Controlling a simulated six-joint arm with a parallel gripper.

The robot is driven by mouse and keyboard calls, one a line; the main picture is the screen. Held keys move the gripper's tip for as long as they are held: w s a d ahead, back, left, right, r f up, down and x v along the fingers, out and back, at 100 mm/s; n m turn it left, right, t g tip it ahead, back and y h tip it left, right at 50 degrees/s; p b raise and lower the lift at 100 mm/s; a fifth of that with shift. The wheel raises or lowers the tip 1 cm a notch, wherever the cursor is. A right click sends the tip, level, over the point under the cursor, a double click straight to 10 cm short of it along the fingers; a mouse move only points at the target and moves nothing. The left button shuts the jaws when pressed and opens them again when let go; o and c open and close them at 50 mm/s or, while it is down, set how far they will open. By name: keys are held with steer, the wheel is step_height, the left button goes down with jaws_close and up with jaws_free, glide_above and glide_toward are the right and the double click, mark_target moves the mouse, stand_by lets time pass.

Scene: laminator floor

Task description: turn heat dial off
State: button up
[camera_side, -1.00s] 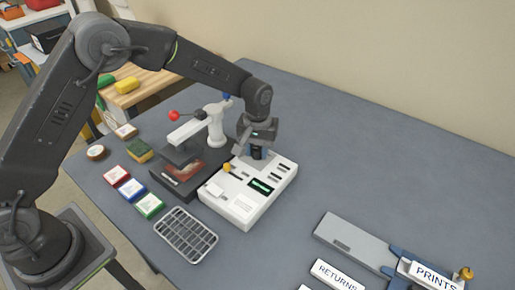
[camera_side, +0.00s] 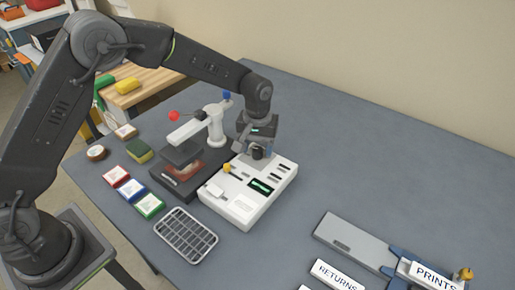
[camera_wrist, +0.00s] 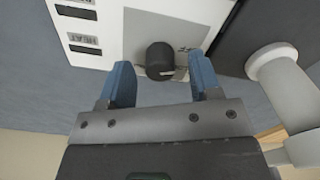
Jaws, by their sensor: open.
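The heat dial is a round black knob (camera_wrist: 160,60) on the white control box. In the wrist view it sits between and just beyond my gripper's two blue fingers, with a light pointer mark at its lower right. My gripper (camera_wrist: 162,82) is open, with a gap on both sides of the knob and nothing held. In the side view, my gripper (camera_side: 255,150) is over the far end of the white control box (camera_side: 240,208); the dark knob (camera_side: 257,153) shows just below it.
A heat press (camera_side: 183,172) with a red-knobbed lever stands close on the box's left. A wire rack (camera_side: 186,235), small colored pads (camera_side: 133,189) and a sponge (camera_side: 139,150) lie nearby. Signs and a grey tray (camera_side: 350,243) are at the right front. The table right of the box is clear.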

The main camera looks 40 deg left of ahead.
mark_target(258, 148)
step_height(258, 148, up, 13)
stand_by(0.3)
steer(key=s+a+r+m+t, duration=0.1)
steer(key=s+a+r, duration=0.2)
steer(key=s+r, duration=0.3)
steer(key=s+a+r+m+t, duration=0.1)
steer(key=s+a+r+t, duration=0.2)
steer(key=s, duration=0.5)
steer(key=s+a+f+m, duration=0.1)
steer(key=s, duration=0.6)
steer(key=s+a+m+t, duration=0.1)
steer(key=s+a, duration=0.1)
steer(key=s, duration=0.6)
steer(key=shift+a+f+m+t, duration=0.3)
steer(key=shift+f, duration=0.1)
